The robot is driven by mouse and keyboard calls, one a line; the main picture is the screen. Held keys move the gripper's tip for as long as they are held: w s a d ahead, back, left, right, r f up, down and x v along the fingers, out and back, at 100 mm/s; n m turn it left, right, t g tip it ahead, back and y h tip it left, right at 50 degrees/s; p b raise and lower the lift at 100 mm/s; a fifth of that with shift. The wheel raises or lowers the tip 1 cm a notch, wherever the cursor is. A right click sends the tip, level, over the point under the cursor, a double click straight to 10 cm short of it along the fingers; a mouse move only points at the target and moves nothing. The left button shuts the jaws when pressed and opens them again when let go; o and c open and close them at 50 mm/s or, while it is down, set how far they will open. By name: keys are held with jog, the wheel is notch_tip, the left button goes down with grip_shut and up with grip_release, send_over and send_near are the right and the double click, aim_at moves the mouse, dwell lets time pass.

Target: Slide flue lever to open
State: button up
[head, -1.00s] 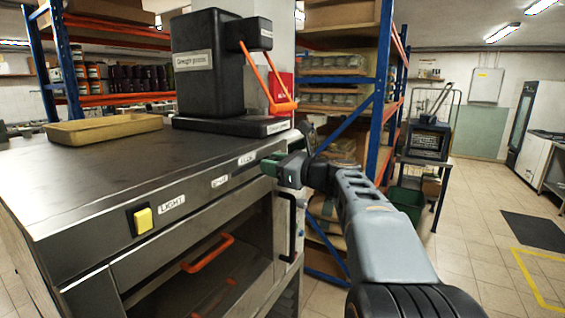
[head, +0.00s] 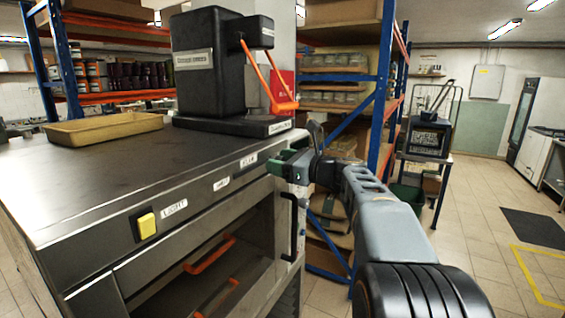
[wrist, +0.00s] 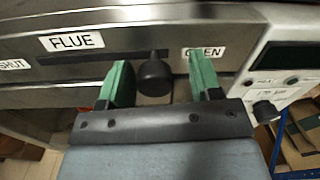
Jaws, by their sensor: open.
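The flue lever is a dark round knob (wrist: 154,74) in a dark horizontal slot (wrist: 85,60) on the steel oven front, in the wrist view. It stands near the slot's right end, on the side of the OPEN label (wrist: 204,52). The SHUT label (wrist: 13,64) is at the far left and the FLUE label (wrist: 77,41) is above the slot. My gripper (wrist: 162,80) is open, with one green finger on each side of the knob and gaps visible. In the head view, my gripper (head: 289,164) is at the oven's right front corner and hides the knob.
The oven top (head: 90,170) bears a tan tray (head: 105,130) and a black machine (head: 210,70) with an orange lever. A yellow light switch (head: 146,225) and orange handles are on the front. A control panel (wrist: 288,65) is right of the slot.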

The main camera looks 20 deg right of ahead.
jog(key=b+v, duration=0.2)
jog(key=v, duration=1.1)
jog(key=shift+s+d, duration=0.3)
